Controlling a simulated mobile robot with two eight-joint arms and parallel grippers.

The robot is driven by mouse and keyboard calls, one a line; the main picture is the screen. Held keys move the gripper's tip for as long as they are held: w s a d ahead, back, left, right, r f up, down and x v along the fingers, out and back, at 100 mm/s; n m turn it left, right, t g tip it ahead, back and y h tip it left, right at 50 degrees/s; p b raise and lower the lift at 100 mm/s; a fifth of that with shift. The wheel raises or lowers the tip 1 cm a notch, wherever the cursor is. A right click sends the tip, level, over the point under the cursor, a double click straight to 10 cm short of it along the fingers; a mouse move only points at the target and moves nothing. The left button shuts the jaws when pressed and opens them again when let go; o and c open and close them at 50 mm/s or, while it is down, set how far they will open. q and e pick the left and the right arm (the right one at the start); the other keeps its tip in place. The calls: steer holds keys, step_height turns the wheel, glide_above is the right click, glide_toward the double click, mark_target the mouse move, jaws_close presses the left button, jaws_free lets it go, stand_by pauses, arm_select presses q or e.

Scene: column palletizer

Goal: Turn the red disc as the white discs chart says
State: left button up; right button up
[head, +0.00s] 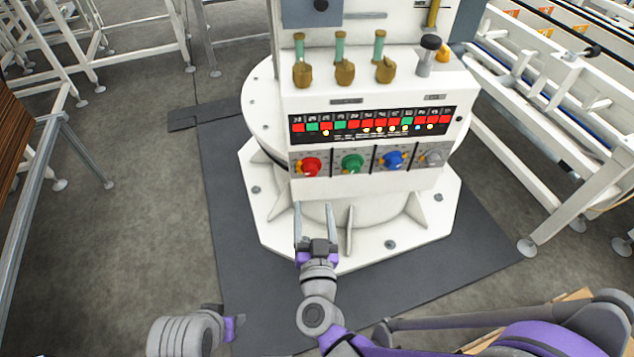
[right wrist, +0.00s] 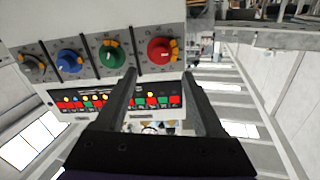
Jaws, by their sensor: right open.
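The red disc (head: 311,167) is the leftmost knob on the white console's front, with an orange part at its left. In the right wrist view the red disc (right wrist: 160,49) shows upside down, orange part at right. A black strip (head: 375,124) above the knobs carries red and green squares, small marks and lit dots; its lettering is too small to read. I cannot make out a chart of white discs. My right gripper (head: 314,208) is open and empty, just below and apart from the red disc. Its two fingers (right wrist: 157,80) show in the right wrist view.
A green knob (head: 352,163), a blue knob (head: 393,160) and a grey knob (head: 433,157) stand to the right in the same row. Brass-coloured levers (head: 345,73) and a black-topped post (head: 428,55) rise above. White conveyor frames (head: 560,130) stand at right.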

mark_target(311, 173)
steer(key=w, duration=0.5)
steer(key=w+b, duration=0.1)
steer(key=w, duration=0.4)
steer(key=shift+w+a+r, duration=0.1)
steer(key=shift+a, duration=0.1)
jaws_close()
